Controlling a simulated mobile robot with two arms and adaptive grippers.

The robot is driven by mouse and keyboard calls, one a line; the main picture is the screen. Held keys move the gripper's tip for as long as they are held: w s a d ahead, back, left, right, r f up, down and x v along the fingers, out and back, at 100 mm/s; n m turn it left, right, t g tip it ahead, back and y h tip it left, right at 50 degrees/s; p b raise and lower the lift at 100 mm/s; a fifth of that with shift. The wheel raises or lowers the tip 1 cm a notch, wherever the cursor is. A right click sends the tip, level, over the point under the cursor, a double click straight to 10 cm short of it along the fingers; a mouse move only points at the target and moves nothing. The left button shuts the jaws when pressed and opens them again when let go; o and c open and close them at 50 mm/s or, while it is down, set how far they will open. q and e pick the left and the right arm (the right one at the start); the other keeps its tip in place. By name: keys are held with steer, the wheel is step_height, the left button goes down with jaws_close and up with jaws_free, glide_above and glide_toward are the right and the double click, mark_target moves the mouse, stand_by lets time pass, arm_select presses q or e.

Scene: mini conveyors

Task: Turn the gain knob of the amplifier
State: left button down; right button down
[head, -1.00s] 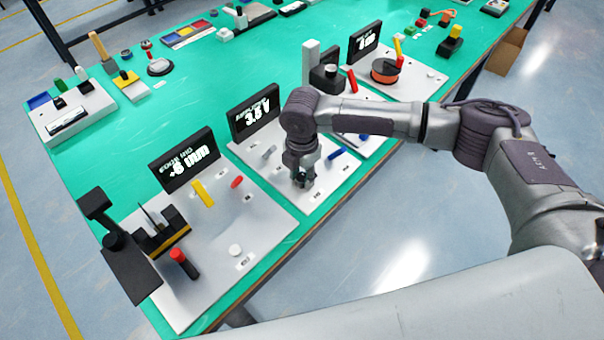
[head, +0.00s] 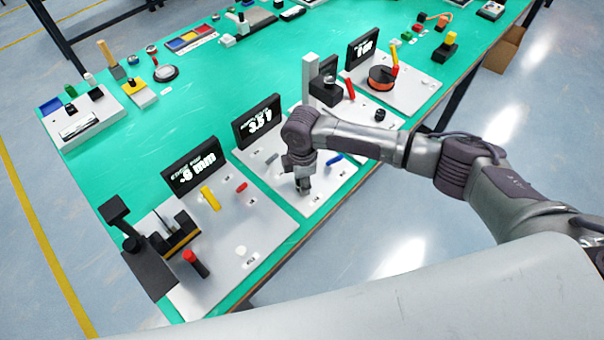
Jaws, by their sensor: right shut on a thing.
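My right gripper (head: 304,190) points down over the middle white panel (head: 318,203), close to its surface, and is shut on a small part there. That part is hidden by the fingers; I take it for the gain knob but cannot make it out. The panel has a black display (head: 257,121) with white digits at its back, a grey lever (head: 272,158) to the left of the gripper and a blue lever (head: 334,160) to the right. My left gripper is not in view.
To the left stands another white panel (head: 225,235) with a display (head: 192,166) and yellow and red levers. Behind my arm are a grey post (head: 309,75) with a black block and a panel with an orange spool (head: 382,78).

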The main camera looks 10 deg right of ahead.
steer(key=shift+r+m+p, duration=0.1)
steer(key=shift+m+p, duration=0.9)
steer(key=shift+m, duration=0.3)
steer(key=shift+w, duration=0.1)
steer(key=c, duration=0.8)
jaws_free()
steer(key=shift+o, duration=0.2)
steer(key=shift+r, duration=0.15)
step_height(320, 180, up, 12)
steer(key=shift+f, duration=0.25)
